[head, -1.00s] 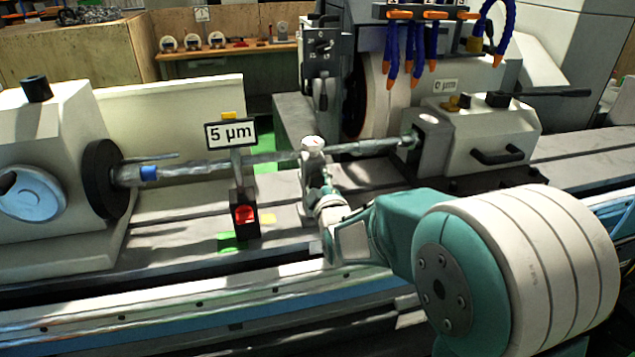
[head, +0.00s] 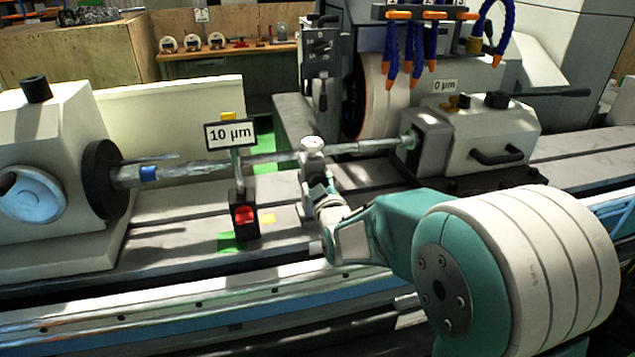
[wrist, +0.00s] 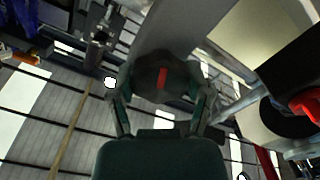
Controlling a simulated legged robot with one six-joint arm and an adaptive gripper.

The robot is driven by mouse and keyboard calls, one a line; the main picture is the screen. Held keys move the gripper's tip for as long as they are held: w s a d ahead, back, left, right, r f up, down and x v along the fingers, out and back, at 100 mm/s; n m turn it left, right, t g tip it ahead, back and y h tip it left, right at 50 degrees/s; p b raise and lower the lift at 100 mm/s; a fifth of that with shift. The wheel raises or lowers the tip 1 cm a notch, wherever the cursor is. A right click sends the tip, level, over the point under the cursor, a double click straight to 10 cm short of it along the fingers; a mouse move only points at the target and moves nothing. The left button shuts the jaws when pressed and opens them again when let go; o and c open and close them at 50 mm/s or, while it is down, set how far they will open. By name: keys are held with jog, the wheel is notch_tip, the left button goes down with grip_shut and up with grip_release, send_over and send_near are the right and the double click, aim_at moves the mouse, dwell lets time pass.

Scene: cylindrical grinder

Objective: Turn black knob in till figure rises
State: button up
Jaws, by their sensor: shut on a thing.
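In the wrist view, the black knob (wrist: 150,78) with a red mark on its face sits between the fingers of my gripper (wrist: 163,92), one finger on each side. My gripper is shut on it. In the head view my gripper (head: 322,196) is at the front of a grey steady rest (head: 312,158) around the long shaft; the knob is hidden there. A sign (head: 230,134) left of the rest reads 10 µm.
The shaft (head: 215,166) runs from the left headstock (head: 60,140) to the tailstock (head: 432,140). A black stand with a red part (head: 244,214) stands close left of my gripper. Blue hoses with orange tips (head: 410,50) hang behind.

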aim_at(317, 174)
jog(key=shift+f+m, duration=0.25)
jog(key=shift+m, duration=0.75)
jog(key=o, duration=1.2)
jog(key=shift+c, duration=0.2)
jog(key=shift+a, duration=0.1)
jog(key=shift+r, duration=0.2)
notch_tip(317, 174, up, 10)
jog(key=shift+f, duration=0.15)
